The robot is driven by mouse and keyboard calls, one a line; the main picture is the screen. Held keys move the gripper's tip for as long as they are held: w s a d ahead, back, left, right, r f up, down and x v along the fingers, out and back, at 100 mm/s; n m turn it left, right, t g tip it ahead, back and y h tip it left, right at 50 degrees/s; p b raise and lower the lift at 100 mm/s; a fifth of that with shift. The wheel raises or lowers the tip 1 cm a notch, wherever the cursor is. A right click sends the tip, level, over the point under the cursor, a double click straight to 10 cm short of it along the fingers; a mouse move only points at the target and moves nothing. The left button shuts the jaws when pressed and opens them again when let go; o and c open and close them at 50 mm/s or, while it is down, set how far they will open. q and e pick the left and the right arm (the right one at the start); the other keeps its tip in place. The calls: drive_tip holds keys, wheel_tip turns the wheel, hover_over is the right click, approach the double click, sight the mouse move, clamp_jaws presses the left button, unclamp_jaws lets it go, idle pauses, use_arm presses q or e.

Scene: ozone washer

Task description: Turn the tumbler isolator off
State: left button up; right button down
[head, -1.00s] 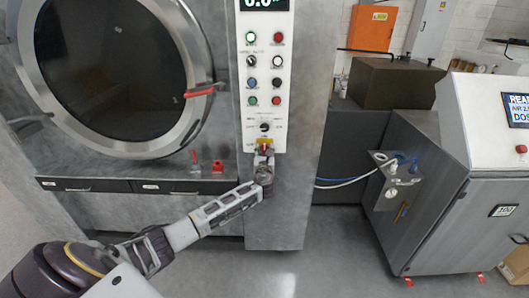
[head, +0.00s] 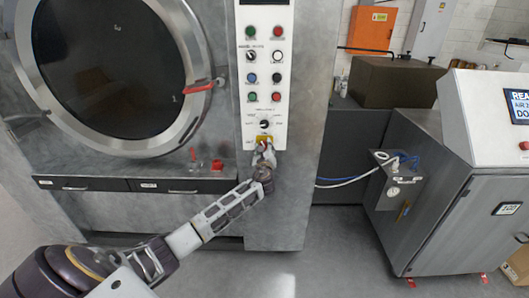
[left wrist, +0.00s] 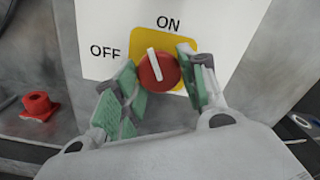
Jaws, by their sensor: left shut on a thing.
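The tumbler isolator is a red round knob (left wrist: 158,72) with a white pointer bar, on a yellow plate (left wrist: 183,47). ON is printed above it and OFF to its left. The pointer stands near upright, leaning slightly left of the ON label. My left gripper (left wrist: 158,88) is shut on the knob, with green pads at its left and right sides. In the head view the yellow plate (head: 264,139) is at the bottom of the white panel, and my left gripper (head: 264,156) reaches it from below, hiding most of the knob. My right gripper is not in view.
Above the isolator, the panel holds a black selector (head: 265,124) and several buttons. A round washer door (head: 110,70) with a red handle is at left. A red fitting (left wrist: 39,106) stands on the ledge to the left. A grey cabinet (head: 420,200) is at right.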

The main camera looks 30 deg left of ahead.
use_arm(q)
drive_tip(key=n+b, duration=0.7)
drive_tip(key=n, duration=0.5)
drive_tip(key=shift+r, duration=0.1)
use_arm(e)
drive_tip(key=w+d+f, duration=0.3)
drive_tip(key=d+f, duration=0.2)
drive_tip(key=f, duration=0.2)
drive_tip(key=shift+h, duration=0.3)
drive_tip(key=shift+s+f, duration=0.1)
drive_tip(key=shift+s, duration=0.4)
use_arm(q)
drive_tip(key=o, duration=1)
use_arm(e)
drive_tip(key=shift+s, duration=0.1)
use_arm(q)
drive_tip(key=shift+d, duration=0.1)
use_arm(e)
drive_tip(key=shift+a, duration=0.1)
